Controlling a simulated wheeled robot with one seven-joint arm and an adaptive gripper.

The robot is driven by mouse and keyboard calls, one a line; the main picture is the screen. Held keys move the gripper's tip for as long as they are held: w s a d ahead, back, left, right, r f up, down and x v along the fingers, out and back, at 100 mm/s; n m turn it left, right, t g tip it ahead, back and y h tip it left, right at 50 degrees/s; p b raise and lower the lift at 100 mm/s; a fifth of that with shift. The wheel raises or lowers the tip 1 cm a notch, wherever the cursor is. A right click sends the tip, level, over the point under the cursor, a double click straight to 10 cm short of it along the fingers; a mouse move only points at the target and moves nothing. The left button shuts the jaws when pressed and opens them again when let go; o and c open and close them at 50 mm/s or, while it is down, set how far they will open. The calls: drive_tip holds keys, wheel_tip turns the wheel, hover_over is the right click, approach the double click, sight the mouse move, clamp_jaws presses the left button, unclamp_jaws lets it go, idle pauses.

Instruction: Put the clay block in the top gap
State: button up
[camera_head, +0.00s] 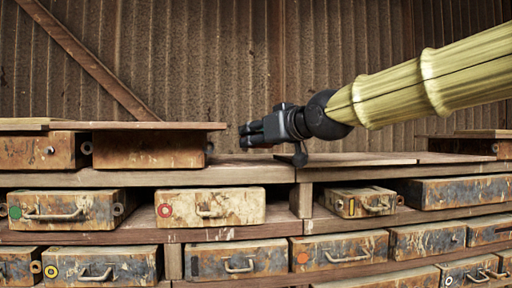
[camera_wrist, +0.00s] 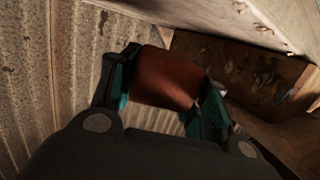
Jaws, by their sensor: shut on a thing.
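My gripper (camera_head: 246,135) is level above the top of the shelf unit, pointing left, just right of a brown box (camera_head: 148,151) in the top row. In the wrist view, its teal-sided fingers (camera_wrist: 165,90) are shut on a reddish-brown clay block (camera_wrist: 165,77). The block is hidden or too small to make out in the head view. The top gap cannot be surely told. Open space lies right of the brown box, and a dark gap (camera_head: 140,217) shows lower down between two drawer boxes.
A weathered box (camera_head: 35,151) stands left of the brown box, under a thin board (camera_head: 165,126). Low boards (camera_head: 350,159) lie below and right of my gripper. Several handled drawer boxes fill the lower rows. A corrugated wall (camera_head: 220,60) stands behind.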

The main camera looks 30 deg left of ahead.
sight(257, 164)
drive_tip(key=shift+w+a+r+p, duration=0.1)
drive_tip(key=shift+w+a+p, duration=0.15)
drive_tip(key=shift+w+p, duration=0.05)
wheel_tip(257, 164, down, 3)
drive_tip(key=shift+w+a+r+p, duration=0.1)
drive_tip(key=shift+a+p, duration=0.05)
drive_tip(key=shift+p, duration=0.55)
drive_tip(key=shift+f, duration=0.5)
drive_tip(key=shift+f, duration=0.2)
drive_tip(key=o, duration=1.2)
drive_tip(key=shift+r, duration=0.15)
drive_tip(key=b+v, duration=0.4)
drive_tip(key=v, duration=0.8)
drive_tip(key=shift+b, duration=0.35)
